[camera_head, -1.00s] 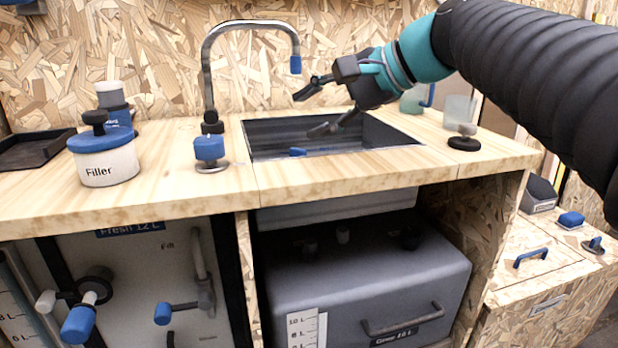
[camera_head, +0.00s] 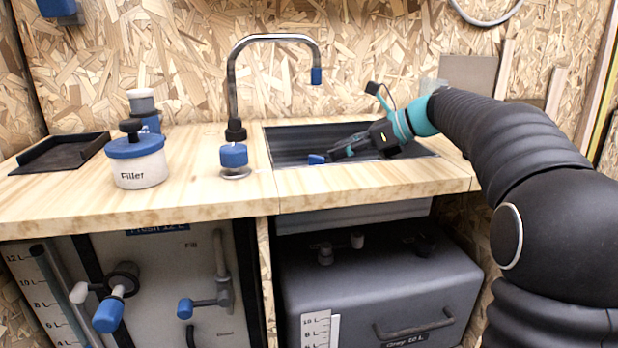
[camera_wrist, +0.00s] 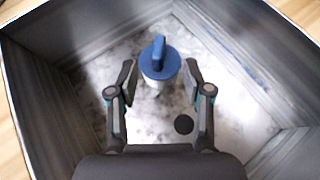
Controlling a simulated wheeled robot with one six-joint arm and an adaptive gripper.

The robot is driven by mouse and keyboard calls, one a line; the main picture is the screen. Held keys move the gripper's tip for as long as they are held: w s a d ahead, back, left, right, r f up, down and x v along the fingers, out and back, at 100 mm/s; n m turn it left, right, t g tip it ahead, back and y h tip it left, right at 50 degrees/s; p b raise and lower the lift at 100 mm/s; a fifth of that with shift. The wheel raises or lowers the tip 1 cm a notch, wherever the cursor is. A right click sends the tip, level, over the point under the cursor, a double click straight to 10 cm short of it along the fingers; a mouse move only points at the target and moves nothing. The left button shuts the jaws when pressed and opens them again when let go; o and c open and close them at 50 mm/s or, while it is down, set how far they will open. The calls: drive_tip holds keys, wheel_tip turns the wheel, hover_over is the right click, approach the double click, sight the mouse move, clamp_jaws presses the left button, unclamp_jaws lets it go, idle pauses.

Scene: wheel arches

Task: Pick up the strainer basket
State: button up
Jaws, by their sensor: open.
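The strainer basket (camera_wrist: 159,62) is a round blue piece with an upright blue handle, standing on the sink floor in the wrist view. In the head view only its blue top (camera_head: 317,159) shows above the sink's front edge. My gripper (camera_wrist: 159,80) is open, with one finger on each side of the basket, and I see a gap at both sides. In the head view my gripper (camera_head: 340,152) reaches down into the sink from the right. The lower part of the basket is partly hidden beneath its blue top.
The dark sink (camera_head: 290,137) has walls close around my gripper, and a dark drain hole (camera_wrist: 184,124) shows in its floor. A tap (camera_head: 233,85) arches over its left side. A Filler jar (camera_head: 137,172) and a black tray (camera_head: 30,160) stand left on the wooden counter (camera_head: 200,195).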

sight(317, 156)
drive_tip(key=x, duration=0.7)
drive_tip(key=shift+r, duration=0.2)
clamp_jaws()
